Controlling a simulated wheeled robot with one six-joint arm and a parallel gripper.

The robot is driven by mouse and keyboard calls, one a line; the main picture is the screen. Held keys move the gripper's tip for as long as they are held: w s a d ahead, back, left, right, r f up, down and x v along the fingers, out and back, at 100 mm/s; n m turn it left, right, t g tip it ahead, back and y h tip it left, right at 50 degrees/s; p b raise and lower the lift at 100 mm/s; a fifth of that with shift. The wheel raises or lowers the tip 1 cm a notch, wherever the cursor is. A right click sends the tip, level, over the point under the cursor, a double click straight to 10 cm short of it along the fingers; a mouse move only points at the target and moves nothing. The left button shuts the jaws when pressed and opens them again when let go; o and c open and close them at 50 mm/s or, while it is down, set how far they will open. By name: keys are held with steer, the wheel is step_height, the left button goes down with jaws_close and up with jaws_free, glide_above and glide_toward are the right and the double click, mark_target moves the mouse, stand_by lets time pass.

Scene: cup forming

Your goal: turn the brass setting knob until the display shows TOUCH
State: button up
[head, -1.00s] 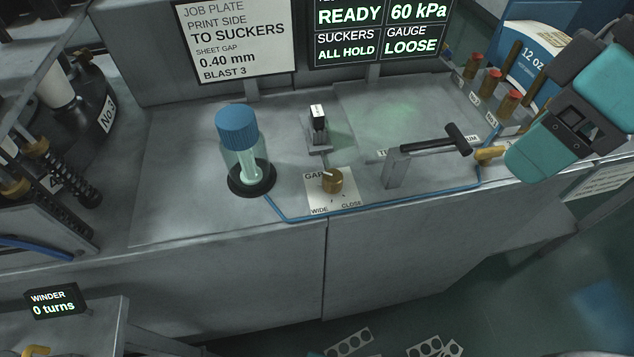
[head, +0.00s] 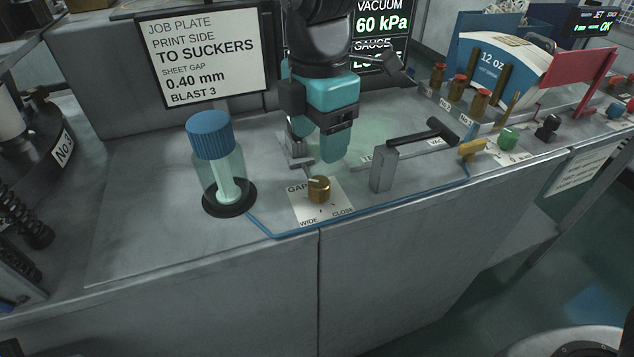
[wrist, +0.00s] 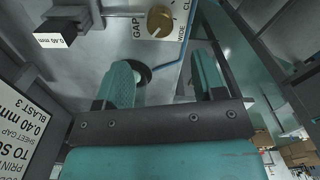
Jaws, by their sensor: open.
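The brass setting knob (head: 319,189) stands on a white GAP plate (head: 336,201) marked WIDE and CLOSE, on the grey bench. In the wrist view the knob (wrist: 160,20) is near the top edge, beyond the fingertips. My teal gripper (head: 318,150) hangs just behind and above the knob, pointing down, apart from it. In the wrist view its fingers (wrist: 163,80) are spread with nothing between them.
A blue-capped jar (head: 211,140) stands left of the knob. A small block marked 0.40 mm (wrist: 55,38) is behind the knob. A black-handled lever on a grey post (head: 384,172) stands to the right. A blue tube (head: 375,206) runs along the front edge.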

mark_target(318, 182)
step_height(318, 182, down, 10)
steer(key=shift+r, duration=0.25)
steer(key=c, duration=0.9)
